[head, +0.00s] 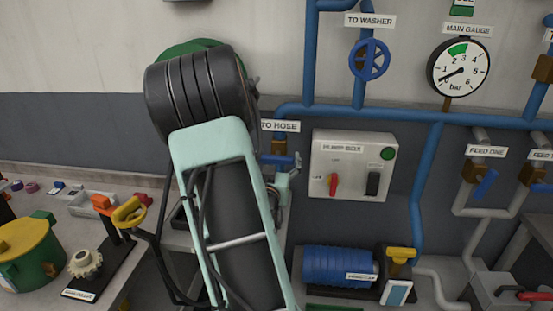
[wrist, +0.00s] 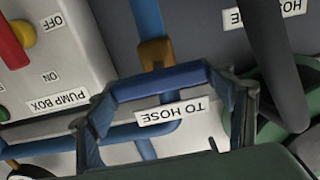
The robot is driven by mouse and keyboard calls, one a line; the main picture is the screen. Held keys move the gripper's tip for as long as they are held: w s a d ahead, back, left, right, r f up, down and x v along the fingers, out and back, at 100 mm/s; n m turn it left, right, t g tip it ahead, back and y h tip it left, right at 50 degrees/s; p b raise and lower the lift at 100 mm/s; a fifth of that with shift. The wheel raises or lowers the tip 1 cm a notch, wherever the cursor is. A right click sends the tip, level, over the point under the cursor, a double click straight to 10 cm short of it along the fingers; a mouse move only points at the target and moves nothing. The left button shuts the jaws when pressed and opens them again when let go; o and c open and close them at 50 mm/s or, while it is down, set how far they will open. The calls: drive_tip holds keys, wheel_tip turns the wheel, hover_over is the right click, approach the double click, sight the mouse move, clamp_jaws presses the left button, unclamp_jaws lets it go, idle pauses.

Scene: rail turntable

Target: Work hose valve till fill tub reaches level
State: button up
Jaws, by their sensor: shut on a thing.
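The hose valve has a blue lever (head: 275,159) on a brass body, below the TO HOSE label (head: 280,126) in the head view. My gripper (head: 286,172) is at this lever, partly hidden by my arm. In the wrist view the blue lever (wrist: 165,84) lies crosswise between the two fingers of my gripper (wrist: 168,112), and the jaws are shut on it. The lever looks about level in the head view. I cannot make out the fill tub or its water level in either view.
The pump box (head: 350,166) with a red switch is right of the valve. The main gauge (head: 459,67) needle points low, left of the green band. A blue pump motor (head: 338,266) sits below. Blue pipes run close around the gripper. A cluttered bench (head: 145,193) stands at left.

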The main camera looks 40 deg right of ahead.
drive_tip(key=shift+w+f+n+b, duration=0.1)
drive_tip(key=shift+n+b, duration=0.9)
drive_tip(key=shift+b, duration=0.1)
drive_tip(key=shift+n+b, duration=0.4)
drive_tip(key=shift+n, duration=0.5)
drive_tip(key=o, duration=1.2)
drive_tip(key=shift+c, duration=0.2)
drive_tip(key=shift+r, duration=5.15)
